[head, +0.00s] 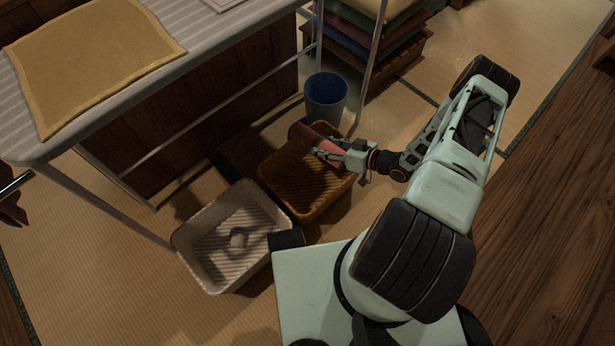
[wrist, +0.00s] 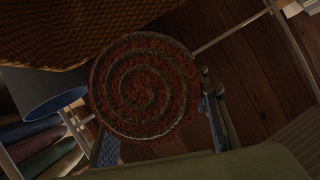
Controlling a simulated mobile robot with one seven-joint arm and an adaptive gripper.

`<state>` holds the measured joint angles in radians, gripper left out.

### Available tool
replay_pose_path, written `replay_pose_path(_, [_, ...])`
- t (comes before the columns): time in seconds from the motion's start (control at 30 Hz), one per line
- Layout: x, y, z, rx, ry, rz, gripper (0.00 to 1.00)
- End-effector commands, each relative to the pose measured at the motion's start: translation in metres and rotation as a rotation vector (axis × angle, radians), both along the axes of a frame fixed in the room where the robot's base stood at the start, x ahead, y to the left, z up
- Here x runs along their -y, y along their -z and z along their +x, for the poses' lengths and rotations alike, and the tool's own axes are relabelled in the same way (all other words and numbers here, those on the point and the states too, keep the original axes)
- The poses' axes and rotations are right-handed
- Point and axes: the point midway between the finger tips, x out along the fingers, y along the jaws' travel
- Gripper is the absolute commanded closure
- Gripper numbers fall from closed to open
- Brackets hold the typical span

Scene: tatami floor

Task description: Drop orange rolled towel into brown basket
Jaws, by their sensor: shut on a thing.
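The orange rolled towel (head: 316,143) is in my gripper (head: 345,155) in the head view. It appears over the back part of the brown basket (head: 278,181). In the wrist view the towel's spiral end (wrist: 145,86) fills the middle, between the fingers (wrist: 162,135). My gripper is shut on the towel. The brown basket's woven side (wrist: 80,25) shows at the top left of the wrist view. I see nothing in the visible part of the basket's floor. How high the towel is above the rim is hard to tell.
A blue bin (head: 326,97) stands behind. A table with a yellow cloth (head: 95,58) and its metal legs are at the left.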

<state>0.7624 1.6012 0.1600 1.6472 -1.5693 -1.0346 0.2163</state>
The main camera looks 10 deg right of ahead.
Motion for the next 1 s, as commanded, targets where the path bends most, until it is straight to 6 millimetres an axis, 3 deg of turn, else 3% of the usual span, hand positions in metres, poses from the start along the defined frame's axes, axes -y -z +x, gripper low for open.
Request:
replay_pose_path(0.27, [0.000, 0.016, -0.002, 0.000, -0.005, 0.001, 0.84])
replay_pose_path(0.63, [0.000, 0.057, -0.002, 0.000, -0.005, 0.001, 0.84])
replay_pose_path(1.0, [0.000, 0.062, -0.002, 0.001, -0.005, -0.001, 0.84])
